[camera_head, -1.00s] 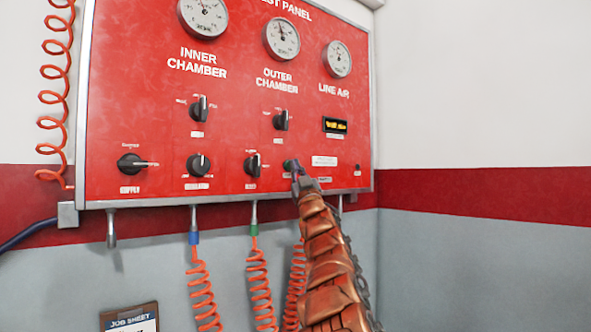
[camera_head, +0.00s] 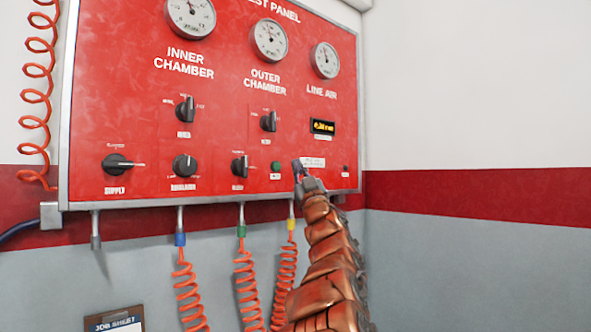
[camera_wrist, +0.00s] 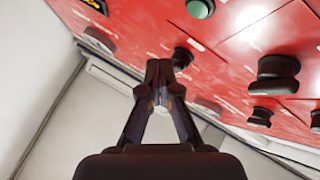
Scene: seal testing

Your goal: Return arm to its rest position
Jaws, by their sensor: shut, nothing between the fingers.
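My gripper (camera_head: 298,170) is in front of the lower right part of the red test panel (camera_head: 110,60). My copper-coloured arm reaches up to it from the bottom of the head view. In the wrist view my gripper (camera_wrist: 158,72) has its two dark fingers together at the tips, with nothing between them. A green button (camera_head: 276,168) sits just left of the gripper in the head view, and it shows at the top of the wrist view (camera_wrist: 200,8). I cannot tell how far the fingertips are from the panel.
Dark knobs (camera_head: 185,166) line the panel, with round gauges (camera_head: 270,40) above and a small lit display (camera_head: 322,126). Orange coiled hoses (camera_head: 247,285) hang below it. A job sheet clipboard (camera_head: 115,321) is at the lower left. The wall on the right is bare.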

